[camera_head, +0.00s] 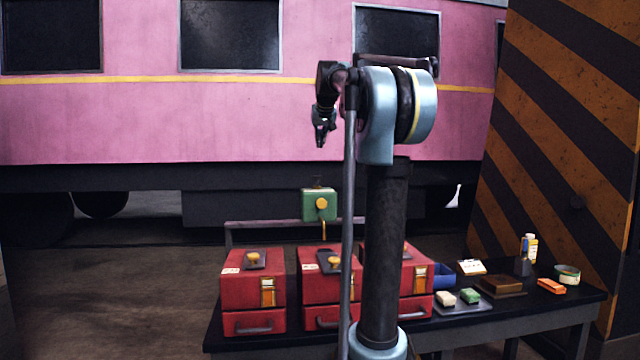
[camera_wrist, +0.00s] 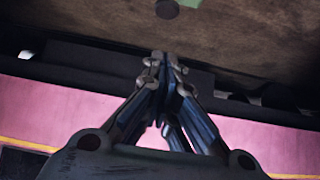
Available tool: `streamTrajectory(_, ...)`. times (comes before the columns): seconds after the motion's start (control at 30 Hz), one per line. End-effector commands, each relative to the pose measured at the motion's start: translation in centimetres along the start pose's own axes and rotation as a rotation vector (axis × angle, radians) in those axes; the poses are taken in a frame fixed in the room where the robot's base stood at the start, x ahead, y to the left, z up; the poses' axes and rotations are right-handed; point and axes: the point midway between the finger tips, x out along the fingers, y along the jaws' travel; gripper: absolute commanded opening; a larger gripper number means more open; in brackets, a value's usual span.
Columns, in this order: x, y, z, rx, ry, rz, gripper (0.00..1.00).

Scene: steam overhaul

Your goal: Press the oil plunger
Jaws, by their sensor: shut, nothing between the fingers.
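The green oil box (camera_head: 312,213) stands on a rail behind the red cases, with a yellow round fitting on its front. A dark plunger (camera_head: 318,182) rises from its top. In the wrist view, a dark round knob (camera_wrist: 167,9), apparently the plunger top, shows at the upper edge, beside a sliver of the green box (camera_wrist: 191,3). My gripper (camera_head: 321,143) points down, above the plunger in the head view and apart from it. In the wrist view my gripper (camera_wrist: 165,60) has its fingertips together, with nothing between them.
Several red cases (camera_head: 252,290) stand on a dark table (camera_head: 540,305) in front of the oil box. A blue bin (camera_head: 443,274), an orange block (camera_head: 551,286) and a yellow-white bottle (camera_head: 530,248) stand at right. A pink train carriage (camera_head: 130,125) is behind; a striped pillar (camera_head: 560,150) is at right.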

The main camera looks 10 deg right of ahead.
Motion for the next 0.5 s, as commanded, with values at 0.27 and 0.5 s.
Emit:
streamTrajectory(0.27,0.7,0.0,0.0,0.000,0.000,0.000,0.00)
streamTrajectory(0.5,4.2,0.0,0.0,0.000,0.000,0.000,0.00)
